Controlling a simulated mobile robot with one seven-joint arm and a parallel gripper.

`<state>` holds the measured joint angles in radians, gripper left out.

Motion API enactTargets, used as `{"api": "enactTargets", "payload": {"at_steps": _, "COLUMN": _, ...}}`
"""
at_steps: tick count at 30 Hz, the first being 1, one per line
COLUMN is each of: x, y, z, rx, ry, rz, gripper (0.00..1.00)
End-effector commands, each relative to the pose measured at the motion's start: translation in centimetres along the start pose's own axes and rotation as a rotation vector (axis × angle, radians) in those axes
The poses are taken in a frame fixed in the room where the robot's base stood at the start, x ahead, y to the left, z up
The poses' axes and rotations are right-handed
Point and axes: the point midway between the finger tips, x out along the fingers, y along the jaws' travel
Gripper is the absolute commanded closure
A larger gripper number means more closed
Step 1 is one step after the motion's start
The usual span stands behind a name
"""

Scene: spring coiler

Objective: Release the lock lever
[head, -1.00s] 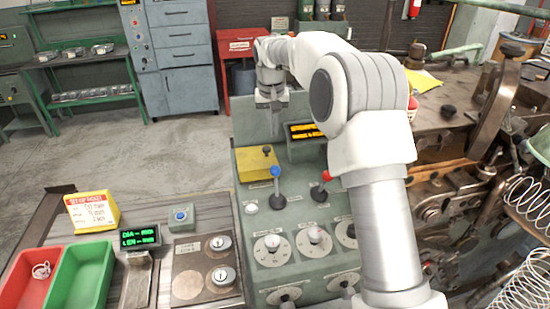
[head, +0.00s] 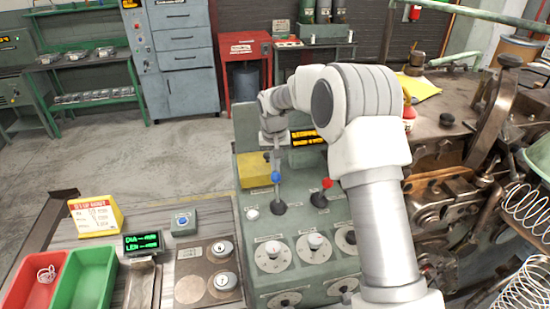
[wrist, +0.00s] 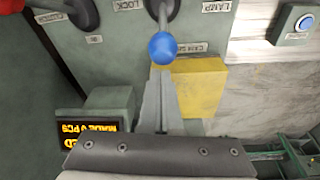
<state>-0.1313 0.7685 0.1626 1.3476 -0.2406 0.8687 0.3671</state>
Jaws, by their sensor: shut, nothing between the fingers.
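The blue-knobbed lever (head: 276,177) stands on the green control panel, with its knob up. In the wrist view the blue knob (wrist: 162,48) is near the top centre, and a LOCK label (wrist: 128,5) sits beside the lever's base. My gripper (head: 277,160) is just above the blue knob in the head view. In the wrist view its fingers (wrist: 160,78) are together and empty, with the tips close to the knob. I cannot tell whether they touch it.
A red-knobbed lever (head: 327,184) stands to the right of the blue one. A yellow box (head: 252,168) sits behind the blue lever, also seen in the wrist view (wrist: 200,85). A lit display (head: 305,137) stands at the back. Dials (head: 314,243) fill the panel front.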

Motion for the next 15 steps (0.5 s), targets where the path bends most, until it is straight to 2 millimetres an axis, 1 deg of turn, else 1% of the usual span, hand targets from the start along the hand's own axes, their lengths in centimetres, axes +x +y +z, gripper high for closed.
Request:
{"api": "enactTargets", "payload": {"at_steps": 4, "x": -0.21, "y": 0.03, "z": 0.55, "rx": 0.0, "ry": -0.001, "rz": 0.001, "gripper": 1.0}}
{"api": "enactTargets", "payload": {"at_steps": 15, "x": -0.23, "y": 0.0, "z": 0.63, "rx": 0.0, "ry": 0.0, "rz": 0.0, "gripper": 1.0}}
